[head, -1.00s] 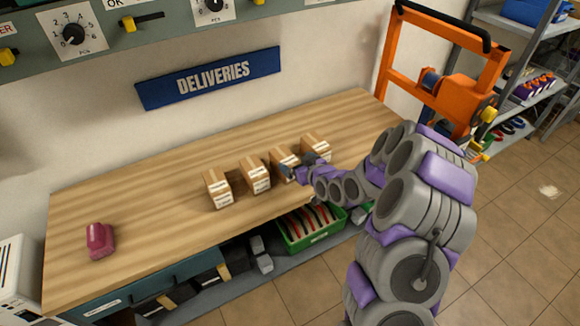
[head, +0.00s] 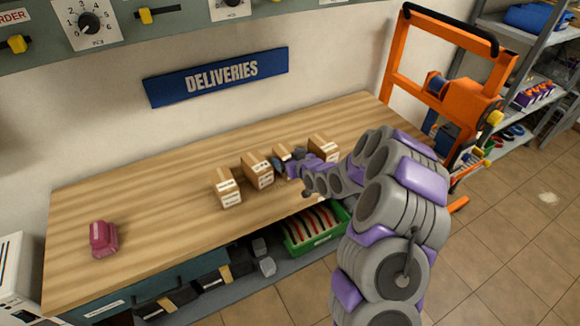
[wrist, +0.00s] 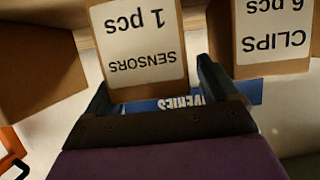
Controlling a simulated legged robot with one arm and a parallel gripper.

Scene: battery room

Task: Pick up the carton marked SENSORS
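The carton marked SENSORS (wrist: 140,45) fills the upper middle of the wrist view, its label upside down and reading 1 pcs. In the head view it is the third carton from the left (head: 282,152), partly hidden by my gripper (head: 285,168). My gripper (wrist: 155,95) is open, with one finger on each side of the SENSORS carton. A narrow gap shows at the right finger in the wrist view; contact at the left finger cannot be told.
The CLIPS carton (wrist: 275,38) is close beside the right finger; another carton (wrist: 38,70) is left. A further carton (head: 226,188) stands on the wooden bench (head: 150,215). A pink object (head: 103,239) lies left. A green crate (head: 312,240) sits below; an orange frame (head: 400,50) stands right.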

